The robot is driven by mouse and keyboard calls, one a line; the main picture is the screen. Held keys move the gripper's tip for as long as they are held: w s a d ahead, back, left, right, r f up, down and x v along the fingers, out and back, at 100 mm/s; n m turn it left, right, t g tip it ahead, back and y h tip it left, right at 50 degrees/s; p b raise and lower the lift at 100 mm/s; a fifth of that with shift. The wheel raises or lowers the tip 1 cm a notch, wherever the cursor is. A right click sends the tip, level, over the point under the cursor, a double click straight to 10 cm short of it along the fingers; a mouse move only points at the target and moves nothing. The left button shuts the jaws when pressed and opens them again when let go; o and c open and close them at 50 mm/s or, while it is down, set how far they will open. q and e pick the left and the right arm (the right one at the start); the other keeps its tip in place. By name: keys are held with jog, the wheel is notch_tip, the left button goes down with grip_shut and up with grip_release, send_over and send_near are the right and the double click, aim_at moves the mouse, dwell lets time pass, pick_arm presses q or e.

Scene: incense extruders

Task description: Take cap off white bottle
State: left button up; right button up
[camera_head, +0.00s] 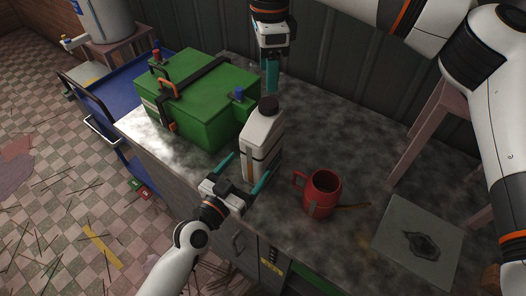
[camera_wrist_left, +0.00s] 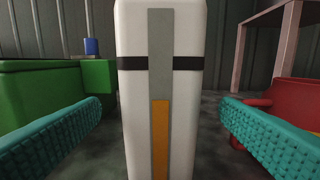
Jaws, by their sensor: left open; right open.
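The white bottle (camera_head: 262,140) stands upright on the worktop, with a dark cap (camera_head: 268,104) on its top. In the left wrist view the white bottle (camera_wrist_left: 133,100) fills the middle, with a grey and orange strip and a dark band; its cap is out of that view. My left gripper (camera_head: 243,172) is open at the near side of the bottle, its teal fingers either side of it and apart from it in the left wrist view (camera_wrist_left: 160,130). My right gripper (camera_head: 271,78) is open, pointing down above and behind the bottle, near the cap.
A green box (camera_head: 200,115) with dark straps stands left of the bottle. A red mug (camera_head: 322,190) stands to the right. A grey plate (camera_head: 420,238) lies at the right end of the worktop (camera_head: 345,140). A blue cart (camera_head: 125,88) is at left.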

pick_arm(q)
jog(key=shift+x, duration=2.6)
pick_arm(e)
jog(key=shift+w, duration=0.1)
